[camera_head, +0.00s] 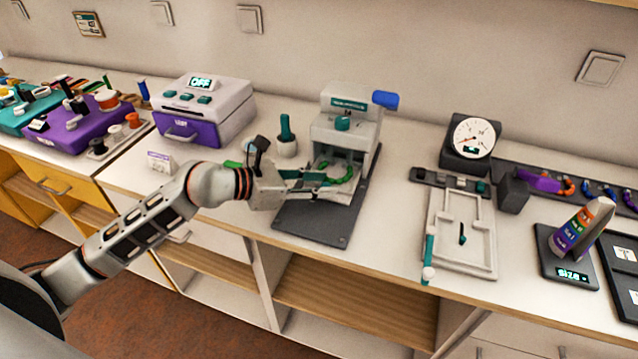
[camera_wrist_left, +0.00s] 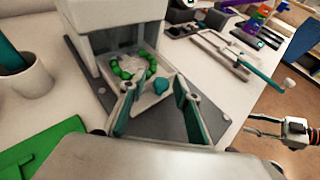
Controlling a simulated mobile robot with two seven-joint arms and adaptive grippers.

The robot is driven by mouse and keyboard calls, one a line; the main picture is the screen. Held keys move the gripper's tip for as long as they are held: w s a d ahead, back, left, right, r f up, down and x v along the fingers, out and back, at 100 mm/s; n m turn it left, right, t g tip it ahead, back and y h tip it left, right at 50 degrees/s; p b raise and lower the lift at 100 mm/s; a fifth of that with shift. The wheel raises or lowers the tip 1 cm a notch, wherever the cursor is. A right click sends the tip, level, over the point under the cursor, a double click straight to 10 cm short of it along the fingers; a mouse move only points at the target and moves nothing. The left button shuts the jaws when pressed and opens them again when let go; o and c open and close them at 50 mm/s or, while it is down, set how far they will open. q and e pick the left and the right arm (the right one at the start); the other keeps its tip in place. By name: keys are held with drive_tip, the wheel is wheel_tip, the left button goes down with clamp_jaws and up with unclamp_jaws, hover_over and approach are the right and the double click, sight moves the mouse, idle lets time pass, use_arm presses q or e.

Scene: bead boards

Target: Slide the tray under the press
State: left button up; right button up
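The white press (camera_head: 345,130) with a blue lever end (camera_head: 385,99) stands on a dark base plate (camera_head: 315,226). A pale tray (camera_wrist_left: 150,101) carrying a ring of green beads (camera_wrist_left: 133,65) and a teal knob (camera_wrist_left: 161,86) lies at the press opening, its rear part beneath the press head. My left gripper (camera_head: 322,187) is in front of the press. In the left wrist view its fingers (camera_wrist_left: 156,103) are spread on either side of the knob, with a gap visible. My right gripper (camera_wrist_left: 270,127) seems to show small at the right edge of the wrist view; its finger state is unclear.
A cup with a teal tool (camera_head: 286,140) stands left of the press, beside a purple-and-white box (camera_head: 204,108). A white frame (camera_head: 462,235) with a teal handle and a dial gauge (camera_head: 473,138) are to the right. Counter between press and frame is clear.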

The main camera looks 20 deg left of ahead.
use_arm(q)
drive_tip(key=shift+s+a, duration=0.2)
drive_tip(key=shift+a, duration=0.05)
drive_tip(key=v, duration=1.1)
drive_tip(key=shift+r, duration=0.25)
drive_tip(key=shift+s, duration=0.15)
